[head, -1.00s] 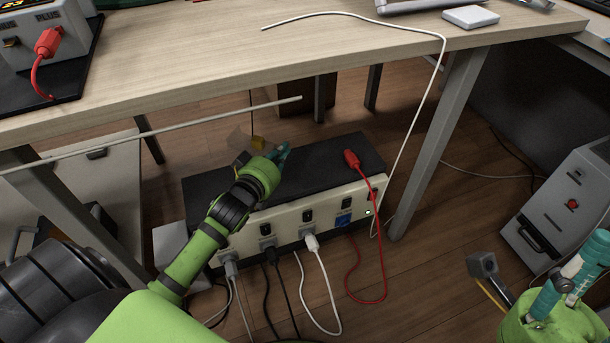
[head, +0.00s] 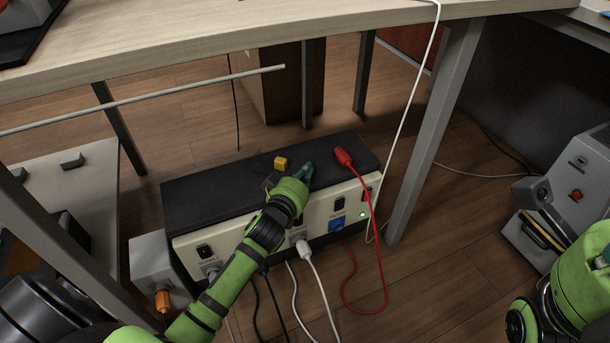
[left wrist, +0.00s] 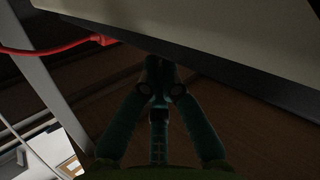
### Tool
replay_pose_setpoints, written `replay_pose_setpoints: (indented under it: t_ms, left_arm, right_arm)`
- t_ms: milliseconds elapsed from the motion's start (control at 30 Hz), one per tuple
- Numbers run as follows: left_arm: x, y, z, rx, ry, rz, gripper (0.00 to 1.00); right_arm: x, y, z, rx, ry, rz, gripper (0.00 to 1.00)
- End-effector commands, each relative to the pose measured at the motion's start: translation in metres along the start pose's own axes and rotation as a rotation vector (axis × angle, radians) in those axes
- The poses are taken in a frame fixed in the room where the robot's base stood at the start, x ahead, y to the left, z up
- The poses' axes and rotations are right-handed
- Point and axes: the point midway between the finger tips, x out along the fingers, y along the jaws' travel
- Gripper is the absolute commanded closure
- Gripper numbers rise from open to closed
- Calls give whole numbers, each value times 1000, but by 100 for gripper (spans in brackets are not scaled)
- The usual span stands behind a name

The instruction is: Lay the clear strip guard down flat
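The power strip (head: 190,250) is a long cream box with a black top (head: 215,185), on the floor under the table. A yellow tab (head: 280,162) shows against the black top near its back edge. The clear guard is hard to make out; only faint thin edges show below the tab, partly behind my left gripper. My left gripper (head: 307,171) is over the strip's top, just right of the tab. In the left wrist view its fingers (left wrist: 159,72) meet at the tips, with nothing visible between them. My right gripper (head: 604,256) is mostly cut off at the right edge.
A red plug (head: 343,157) lies on the strip's top, right of my left gripper, its cable hanging down the front. A white plug (head: 303,248) and several cables hang at the front. The table (head: 350,22) and its leg (head: 432,130) bound the space. Grey equipment (head: 565,190) stands right.

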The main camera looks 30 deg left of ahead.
Motion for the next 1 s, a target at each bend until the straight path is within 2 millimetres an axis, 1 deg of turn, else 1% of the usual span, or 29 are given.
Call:
replay_pose_setpoints:
  t_ms: [133,267,300,333,367,667,767,833,900,1000]
  left_arm:
    - [0,0,-1,1,0,0,100]
    - [0,-1,2,0,0,-1,100]
    - [0,-2,3,0,-1,-1,91]
    - [0,-1,2,0,0,-1,79]
    - [0,-1,2,0,0,-1,71]
    - [0,-1,2,0,0,0,71]
    - [-1,1,-3,1,1,1,71]
    - [-9,1,-1,-1,-3,-1,71]
    - [-20,1,-2,-3,-4,-2,71]
    - [-42,2,-3,-3,-4,-2,71]
  right_arm:
    - [1,0,0,0,-1,0,60]
    - [0,0,0,0,2,-1,60]
    - [1,0,0,0,5,-2,60]
    - [2,0,0,0,5,-2,60]
    - [2,0,0,0,5,-2,60]
    - [2,0,-1,0,6,-3,60]
    - [4,0,-1,0,7,-2,60]
    - [8,0,-2,0,9,-1,60]
    - [-1,2,2,4,-30,13,60]
    - [-6,2,4,8,-63,24,60]
